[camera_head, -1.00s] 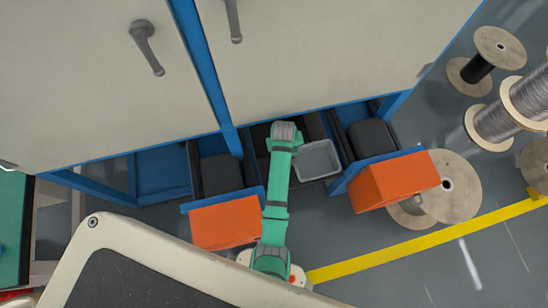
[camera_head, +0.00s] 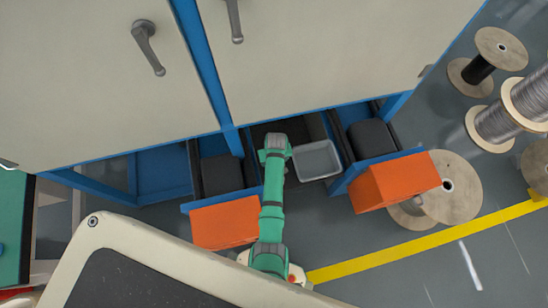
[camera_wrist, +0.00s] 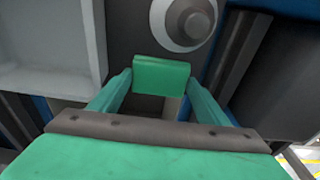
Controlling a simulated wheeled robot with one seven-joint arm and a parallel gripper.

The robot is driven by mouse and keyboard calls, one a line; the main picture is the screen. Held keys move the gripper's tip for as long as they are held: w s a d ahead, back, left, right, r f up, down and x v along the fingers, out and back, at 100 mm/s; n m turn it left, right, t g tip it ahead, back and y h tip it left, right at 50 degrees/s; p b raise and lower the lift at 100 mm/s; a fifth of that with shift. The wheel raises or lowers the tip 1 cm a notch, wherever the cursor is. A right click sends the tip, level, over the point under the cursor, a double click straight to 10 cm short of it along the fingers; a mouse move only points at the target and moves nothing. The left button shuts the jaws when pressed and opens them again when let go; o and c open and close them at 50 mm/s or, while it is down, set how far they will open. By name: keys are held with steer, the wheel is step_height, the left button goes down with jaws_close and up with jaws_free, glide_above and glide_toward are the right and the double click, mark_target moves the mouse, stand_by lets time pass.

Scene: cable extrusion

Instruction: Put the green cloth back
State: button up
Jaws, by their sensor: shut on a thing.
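The green cloth (camera_wrist: 162,76) looks like a small folded block in the wrist view. It sits between the two green fingers of my gripper (camera_wrist: 161,88), which is shut on it. A light opening or surface shows just below the cloth; I cannot tell whether the cloth touches it. In the head view my arm reaches under the machine cabinet, between two orange-fronted units, and its upper link hides the gripper and the cloth.
A grey tray (camera_head: 318,161) lies close right of my arm; it also shows in the wrist view (camera_wrist: 45,82). Orange-fronted units (camera_head: 225,222) (camera_head: 395,181) flank the arm. A round grey knob on a white disc (camera_wrist: 189,22) is close to the cloth. Cable reels stand at right.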

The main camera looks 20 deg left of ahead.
steer(key=shift+f, duration=0.2)
steer(key=shift+d, duration=0.25)
steer(key=o, duration=1.1)
steer(key=shift+o, duration=0.2)
steer(key=shift+a, duration=0.1)
steer(key=shift+r, duration=0.3)
step_height(320, 180, up, 11)
steer(key=s, duration=0.1)
steer(key=shift+d+r, duration=0.15)
steer(key=shift+d, duration=0.2)
steer(key=shift+s, duration=0.1)
